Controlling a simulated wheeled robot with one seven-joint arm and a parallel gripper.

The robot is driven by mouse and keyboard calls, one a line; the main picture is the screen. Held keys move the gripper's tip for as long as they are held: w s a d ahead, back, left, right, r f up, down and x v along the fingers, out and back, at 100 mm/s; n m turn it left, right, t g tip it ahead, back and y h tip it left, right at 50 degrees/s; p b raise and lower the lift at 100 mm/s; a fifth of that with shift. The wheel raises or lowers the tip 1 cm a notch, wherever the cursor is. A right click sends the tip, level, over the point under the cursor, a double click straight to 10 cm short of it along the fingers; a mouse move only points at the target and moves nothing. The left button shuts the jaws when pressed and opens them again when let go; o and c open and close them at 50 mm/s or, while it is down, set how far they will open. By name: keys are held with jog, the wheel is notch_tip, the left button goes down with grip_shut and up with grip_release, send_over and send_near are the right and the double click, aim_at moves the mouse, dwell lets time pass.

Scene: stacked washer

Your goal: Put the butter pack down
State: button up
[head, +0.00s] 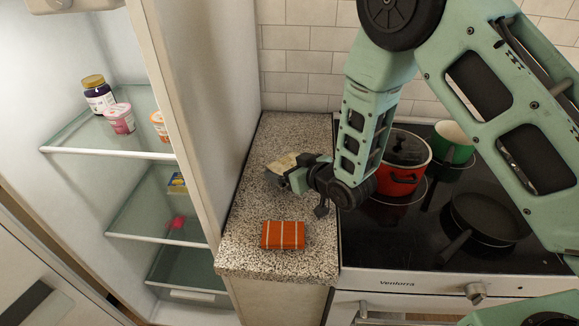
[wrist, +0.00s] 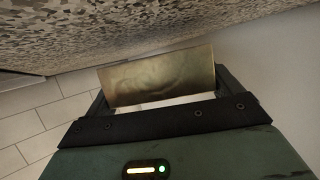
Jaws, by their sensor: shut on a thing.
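The butter pack (head: 283,161), a flat cream-yellow block, is in my gripper (head: 279,172) over the back part of the speckled counter (head: 237,252). In the wrist view the pack (wrist: 160,77) sits between the two dark fingers of my gripper (wrist: 162,88), which are shut on it. The counter surface (wrist: 120,35) fills the top of that view, close to the pack's edge. I cannot tell whether the pack touches the counter. My gripper hides part of the pack in the head view.
An orange striped box (head: 283,235) lies near the counter's front. An open fridge (head: 110,150) with jars and cups stands left. The stove (head: 400,235) at right holds a red pot (head: 402,165), a green pot (head: 451,142) and a black pan (head: 485,218).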

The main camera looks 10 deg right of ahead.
jog(key=shift+f, duration=0.15)
jog(key=o, duration=1)
jog(key=shift+f, duration=0.1)
jog(key=shift+c, duration=0.2)
jog(key=shift+s, duration=0.1)
jog(key=shift+r+p, duration=0.45)
jog(key=shift+p, duration=0.05)
jog(key=shift+s+d+r, duration=0.15)
jog(key=shift+d+r, duration=0.05)
jog(key=shift+r, duration=0.05)
jog(key=s+d+r+g+h+b, duration=0.1)
jog(key=s+d+r+g+h, duration=0.1)
jog(key=s, duration=0.9)
jog(key=s+d+r+g+h, duration=0.2)
jog(key=s+r+g, duration=0.3)
jog(key=s, duration=0.6)
jog(key=s+d+r+n+g+h+b, duration=0.1)
jog(key=s+d+r+g, duration=0.3)
jog(key=s, duration=0.7)
notch_tip(320, 180, up, 2)
jog(key=shift+r+h+b, duration=0.15)
jog(key=shift+h+b, duration=0.2)
jog(key=shift+h, duration=0.55)
